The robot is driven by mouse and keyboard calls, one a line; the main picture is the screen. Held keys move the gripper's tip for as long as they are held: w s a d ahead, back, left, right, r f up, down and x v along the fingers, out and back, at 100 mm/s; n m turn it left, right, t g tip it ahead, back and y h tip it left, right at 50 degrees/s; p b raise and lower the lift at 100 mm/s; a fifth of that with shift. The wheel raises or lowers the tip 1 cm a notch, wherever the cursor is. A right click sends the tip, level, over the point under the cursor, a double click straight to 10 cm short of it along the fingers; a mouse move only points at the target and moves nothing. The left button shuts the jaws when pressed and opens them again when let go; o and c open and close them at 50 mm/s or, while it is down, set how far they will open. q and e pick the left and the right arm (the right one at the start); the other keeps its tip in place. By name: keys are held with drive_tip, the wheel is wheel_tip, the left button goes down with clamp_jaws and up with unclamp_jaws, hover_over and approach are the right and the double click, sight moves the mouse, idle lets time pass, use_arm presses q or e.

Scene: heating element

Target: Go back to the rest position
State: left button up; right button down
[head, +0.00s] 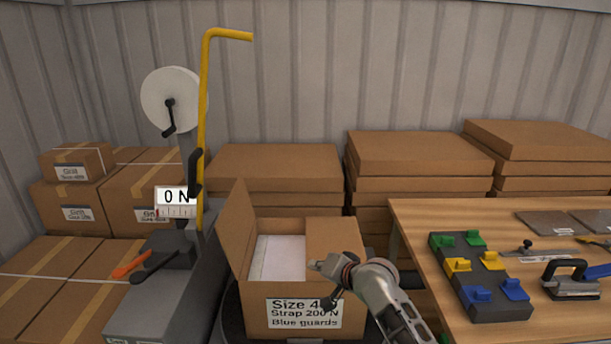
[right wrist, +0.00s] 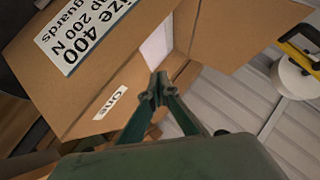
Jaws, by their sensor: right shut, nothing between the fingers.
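My right gripper (head: 322,279) is in front of the open cardboard box, near its right part and above its label. In the right wrist view its fingertips (right wrist: 158,88) are together with nothing between them. The box (head: 256,319) has a label (head: 303,312) reading "Size 400, Strap 200 N, Blue guards". Its left flap (head: 236,230) stands up, and a white item (head: 278,258) shows inside. The box also fills much of the right wrist view (right wrist: 130,57). My left gripper is not in view.
A strapping stand with a yellow bar (head: 203,120), a white reel (head: 170,98) and a "0 N" display (head: 176,196) is left of the box. A wooden table (head: 415,221) at right holds a dark block with coloured guards (head: 480,277) and tools. Stacked cartons (head: 275,168) stand behind.

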drive_tip(key=s+d+f+n+h, duration=0.1)
drive_tip(key=s+d+f, duration=0.4)
drive_tip(key=s+f, duration=0.3)
drive_tip(key=s+d+f+n+h, duration=0.1)
drive_tip(key=s+d+f, duration=0.4)
drive_tip(key=s+f, duration=0.4)
drive_tip(key=s+d+f+n, duration=0.1)
drive_tip(key=s+d+n, duration=0.1)
drive_tip(key=s, duration=0.5)
drive_tip(key=s+d+f+n+h, duration=0.1)
drive_tip(key=s+d, duration=0.3)
drive_tip(key=s, duration=0.4)
drive_tip(key=s+d+f+n+h, duration=0.1)
drive_tip(key=s+d+f+n, duration=0.1)
drive_tip(key=s, duration=0.5)
drive_tip(key=shift+s+d+f+n, duration=0.35)
drive_tip(key=shift+d+f, duration=0.15)
drive_tip(key=shift+d, duration=0.1)
